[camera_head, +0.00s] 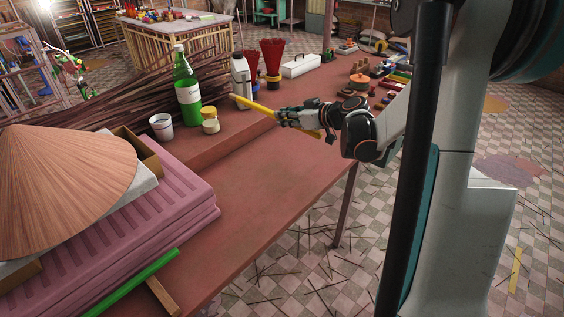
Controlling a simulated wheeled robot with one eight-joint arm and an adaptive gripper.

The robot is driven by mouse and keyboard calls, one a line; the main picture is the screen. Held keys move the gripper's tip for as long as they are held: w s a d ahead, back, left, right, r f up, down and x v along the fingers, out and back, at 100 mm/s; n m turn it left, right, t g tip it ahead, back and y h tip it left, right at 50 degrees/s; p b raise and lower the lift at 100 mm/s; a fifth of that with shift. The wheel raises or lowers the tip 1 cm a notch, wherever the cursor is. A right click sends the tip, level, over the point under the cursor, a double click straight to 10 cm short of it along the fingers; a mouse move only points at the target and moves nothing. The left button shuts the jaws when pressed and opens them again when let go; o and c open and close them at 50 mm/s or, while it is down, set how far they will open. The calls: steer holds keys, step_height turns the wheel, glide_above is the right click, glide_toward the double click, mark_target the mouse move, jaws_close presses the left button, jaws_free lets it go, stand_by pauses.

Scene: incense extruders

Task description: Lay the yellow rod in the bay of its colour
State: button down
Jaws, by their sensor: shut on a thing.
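My gripper (282,118) is shut on the yellow rod (254,106) and holds it over the red-brown table. The rod slants down from left to right, and its far left end is near a grey bottle. Part of the rod is hidden behind the fingers, and its other end shows to the right of them. Several coloured strips (398,77) lie at the far right of the table, partly behind my arm. I cannot tell whether they mark bays, and I make out no yellow bay clearly.
The table (265,192) is clear in its middle and front. A green bottle (187,92), a white cup (162,127) and a small jar (211,126) stand left of the rod. Pink stacked trays (185,205), a conical hat (65,190) and a green rod (135,283) are at left.

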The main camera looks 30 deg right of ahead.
step_height(320, 180, down, 15)
steer(key=b, duration=0.5)
steer(key=shift+f, duration=0.1)
steer(key=shift+f, duration=0.15)
steer(key=c, duration=1.5)
jaws_free()
steer(key=shift+c, duration=0.2)
